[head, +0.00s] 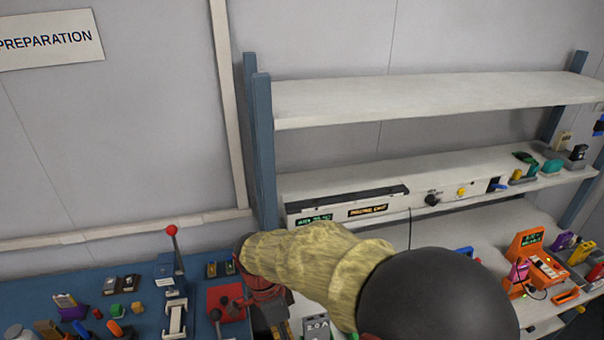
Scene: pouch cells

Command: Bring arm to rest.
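My arm, with a mottled yellow sleeve and a large dark rounded joint, reaches across the bottom centre of the head view. Its far end points left and down, over the gap between the blue bench (140,290) and the white shelf unit (420,100). My gripper (272,322) shows only in part as dark and red pieces at the bottom edge. Its fingertips are cut off or hidden, so I cannot tell whether it is open or holds anything.
A press with a red-knobbed lever (172,232) and a red block with dark knobs (226,302) stand near my gripper. An orange charger-like device (527,250) stands at right. The top shelf is clear.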

